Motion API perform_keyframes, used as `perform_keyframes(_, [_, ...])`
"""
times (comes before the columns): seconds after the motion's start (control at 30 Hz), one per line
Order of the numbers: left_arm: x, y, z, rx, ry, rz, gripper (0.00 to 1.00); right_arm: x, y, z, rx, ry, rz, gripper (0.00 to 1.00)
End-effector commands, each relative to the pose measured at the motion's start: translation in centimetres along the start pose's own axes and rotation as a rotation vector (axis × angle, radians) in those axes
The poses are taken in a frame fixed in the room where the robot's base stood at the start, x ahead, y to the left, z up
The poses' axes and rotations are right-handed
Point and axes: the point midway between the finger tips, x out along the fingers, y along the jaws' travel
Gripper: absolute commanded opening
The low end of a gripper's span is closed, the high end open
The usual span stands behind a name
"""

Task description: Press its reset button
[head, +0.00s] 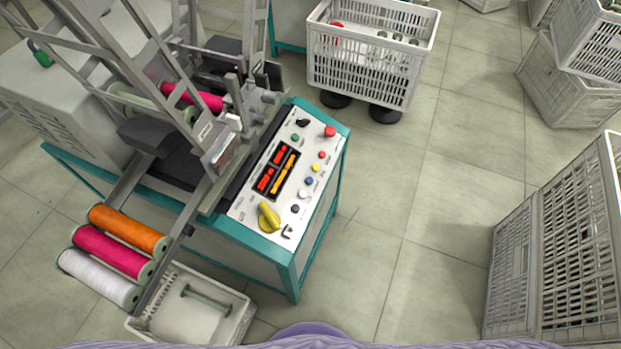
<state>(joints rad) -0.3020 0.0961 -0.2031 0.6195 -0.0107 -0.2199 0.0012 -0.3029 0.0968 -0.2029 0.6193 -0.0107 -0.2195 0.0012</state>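The winding machine's control panel (255,211) is white and slopes on top of a teal-framed cabinet, left of the picture's middle. Down its right side run a red mushroom button (330,131), a small red button (322,155), a yellow button (316,168), a blue button (309,181), a white button (302,194) and a black button (295,209). A green button (295,137) sits at the upper left. The labels are too small to read, so I cannot tell which is the reset button. Neither of my grippers shows.
A large yellow knob (268,217) and a lit red and yellow display (275,170) share the panel. Orange, pink and white spools (112,252) stick out at left above a pale bin (240,318). Crates (370,70) stand behind and at right. The floor between is clear.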

Motion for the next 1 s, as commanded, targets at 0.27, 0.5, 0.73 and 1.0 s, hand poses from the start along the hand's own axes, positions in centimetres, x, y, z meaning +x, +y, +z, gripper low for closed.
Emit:
perform_keyframes(0.27, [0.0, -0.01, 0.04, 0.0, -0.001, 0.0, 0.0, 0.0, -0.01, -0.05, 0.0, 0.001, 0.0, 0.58])
perform_keyframes(0.5, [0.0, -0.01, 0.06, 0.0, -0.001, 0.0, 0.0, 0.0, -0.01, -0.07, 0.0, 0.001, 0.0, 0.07])
perform_keyframes(0.73, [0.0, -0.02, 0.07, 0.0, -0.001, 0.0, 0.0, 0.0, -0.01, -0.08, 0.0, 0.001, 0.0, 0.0])
perform_keyframes(1.0, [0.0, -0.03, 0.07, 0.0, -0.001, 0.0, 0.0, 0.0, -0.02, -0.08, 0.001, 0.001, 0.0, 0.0])
